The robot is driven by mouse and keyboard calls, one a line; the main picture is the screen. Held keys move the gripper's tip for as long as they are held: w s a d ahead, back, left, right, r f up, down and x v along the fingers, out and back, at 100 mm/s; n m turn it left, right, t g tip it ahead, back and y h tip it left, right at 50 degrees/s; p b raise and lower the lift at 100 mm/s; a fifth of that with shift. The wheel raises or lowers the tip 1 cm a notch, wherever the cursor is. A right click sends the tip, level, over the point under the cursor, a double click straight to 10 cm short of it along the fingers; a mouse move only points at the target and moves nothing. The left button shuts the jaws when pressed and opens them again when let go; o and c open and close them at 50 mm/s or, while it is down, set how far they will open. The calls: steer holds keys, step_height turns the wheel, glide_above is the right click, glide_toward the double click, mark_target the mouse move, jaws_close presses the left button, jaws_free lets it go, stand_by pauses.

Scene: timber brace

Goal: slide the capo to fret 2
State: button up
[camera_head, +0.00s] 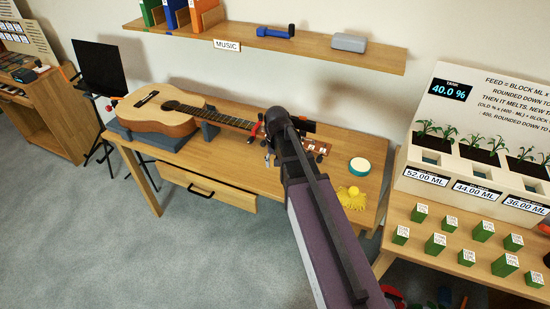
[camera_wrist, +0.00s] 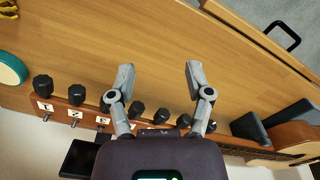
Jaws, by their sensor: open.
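The guitar (camera_head: 155,110) lies on the wooden table, body at the left and neck (camera_head: 228,119) running right. A small red piece (camera_head: 256,131) shows by the neck beside my arm in the head view; it may be the capo, but I cannot tell. My gripper (camera_wrist: 159,75) is open and empty above the table in the wrist view.
A teal-rimmed round thing (camera_head: 360,166) and a yellow item (camera_head: 351,197) are at the table's right. A shelf (camera_head: 290,43) hangs above.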

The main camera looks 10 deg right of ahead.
steer(key=shift+s+f+b, duration=0.35)
steer(key=shift+s+f, duration=0.15)
steer(key=shift+s, duration=0.25)
steer(key=shift+s+f+b, duration=0.35)
steer(key=shift+s+f, duration=0.15)
steer(key=shift+s, duration=0.25)
